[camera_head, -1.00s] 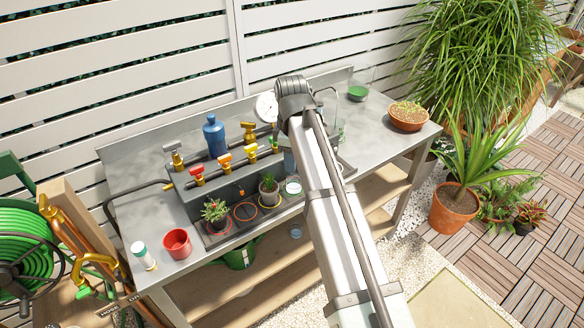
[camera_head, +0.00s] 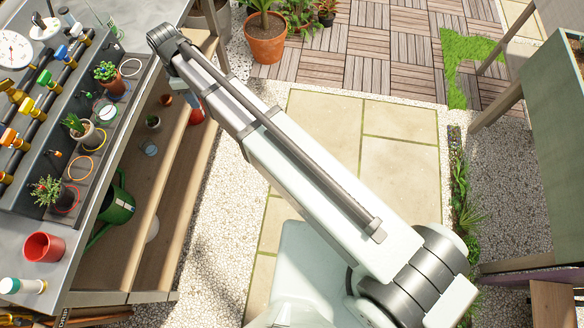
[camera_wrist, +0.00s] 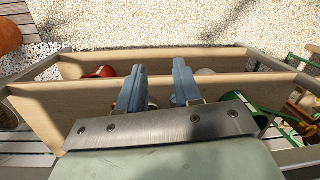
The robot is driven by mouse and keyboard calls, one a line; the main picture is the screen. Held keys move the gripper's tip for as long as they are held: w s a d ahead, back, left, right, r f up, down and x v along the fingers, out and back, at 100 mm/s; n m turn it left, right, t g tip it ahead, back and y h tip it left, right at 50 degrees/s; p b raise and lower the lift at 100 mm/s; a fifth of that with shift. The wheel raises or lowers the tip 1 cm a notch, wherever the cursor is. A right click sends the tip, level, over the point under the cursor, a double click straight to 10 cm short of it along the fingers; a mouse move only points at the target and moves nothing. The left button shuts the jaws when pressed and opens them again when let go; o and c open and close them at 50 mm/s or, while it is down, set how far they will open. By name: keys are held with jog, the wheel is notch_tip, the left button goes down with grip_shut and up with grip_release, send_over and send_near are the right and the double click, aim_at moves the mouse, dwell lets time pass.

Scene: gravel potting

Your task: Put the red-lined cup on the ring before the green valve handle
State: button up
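My gripper (camera_wrist: 159,90) shows in the wrist view, with two blue-grey fingers apart and nothing clearly held between them. It faces the wooden shelving under the bench. A plain red cup (camera_head: 43,247) stands at the near end of the bench; I cannot tell a red-lined cup for certain.
Potted plants (camera_head: 48,190) stand among the rings. A green watering can (camera_head: 117,207) and small pots are below the bench top. Paving (camera_head: 330,130) right of the bench is open.

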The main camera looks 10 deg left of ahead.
jog(key=d+f+m+g, duration=0.1)
jog(key=d+f+m, duration=0.2)
jog(key=d+f, duration=0.65)
jog(key=d+f+m+g, duration=0.1)
jog(key=d+f+m, duration=0.45)
jog(key=d, duration=0.75)
jog(key=d+f+m+g, duration=0.1)
jog(key=d+f+m, duration=0.1)
jog(key=d+f, duration=0.85)
jog(key=s+d+f+m+g, duration=0.1)
jog(key=s+d+f+m, duration=0.2)
jog(key=s+d, duration=0.4)
jog(key=s+d+f+m+g, duration=0.1)
jog(key=s+d+f+m, duration=0.2)
jog(key=s+d, duration=0.4)
jog(key=s+d+f+m+g+y, duration=0.1)
jog(key=s+d+f+m, duration=0.2)
jog(key=s+d, duration=0.5)
jog(key=shift+s+m, duration=0.35)
jog(key=shift+s, duration=0.2)
jog(key=shift+o, duration=0.2)
jog(key=shift+r, duration=0.1)
